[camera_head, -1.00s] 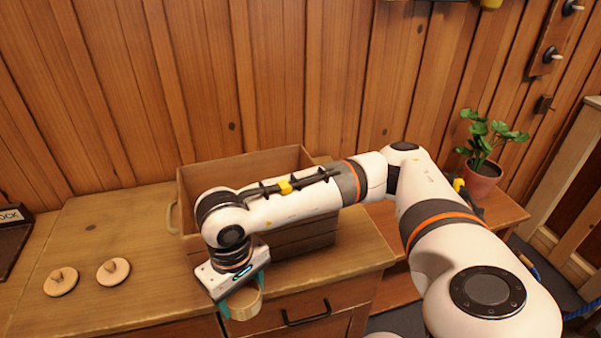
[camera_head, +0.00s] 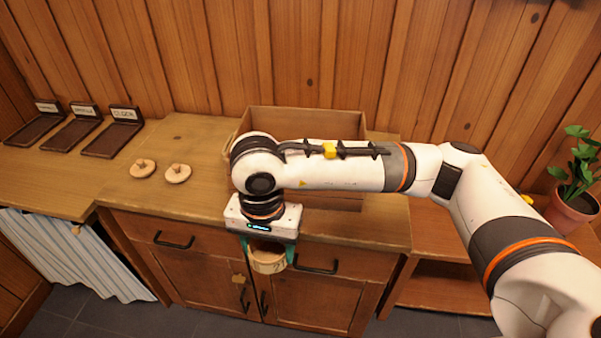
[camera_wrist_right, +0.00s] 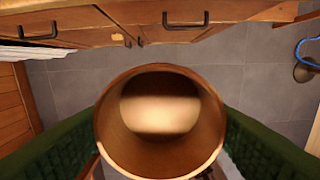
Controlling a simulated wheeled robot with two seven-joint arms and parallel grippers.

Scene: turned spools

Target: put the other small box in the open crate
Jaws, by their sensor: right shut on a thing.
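My right gripper (camera_head: 268,254) is shut on a small round wooden box (camera_head: 268,263). It holds the box in front of the counter's front edge, over the drawer fronts. In the right wrist view the box (camera_wrist_right: 160,125) shows its round open mouth between the two green fingers. The open wooden crate (camera_head: 300,122) stands on the counter against the wall. My right arm crosses in front of the crate and hides much of its front and inside. My left gripper is in neither view.
Two round wooden lids with knobs (camera_head: 143,168) (camera_head: 178,173) lie on the counter left of the crate. Several dark labelled trays (camera_head: 112,140) stand farther left. A potted plant (camera_head: 573,205) is at the right. The counter between lids and crate is clear.

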